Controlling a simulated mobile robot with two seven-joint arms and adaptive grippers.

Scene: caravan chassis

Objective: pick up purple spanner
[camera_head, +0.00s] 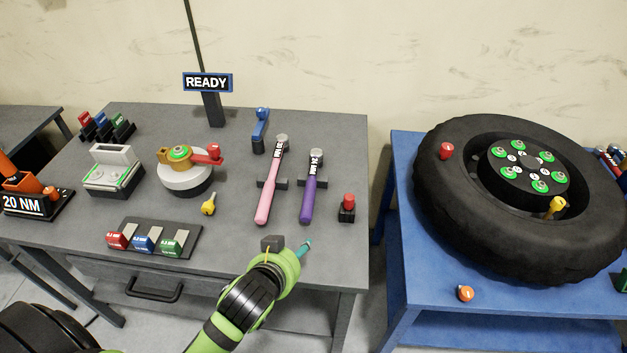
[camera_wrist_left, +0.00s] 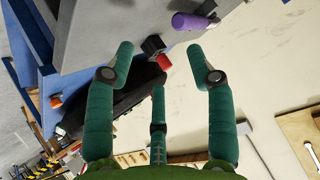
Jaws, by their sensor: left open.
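My right gripper is not in view.
A red-topped black piece (camera_head: 347,208) stands just right of the purple spanner. A yellow key-like piece (camera_head: 208,204) and a tray of coloured sockets (camera_head: 187,232) lie to the left. A large tyre (camera_head: 455,240) lies on the blue table at right.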

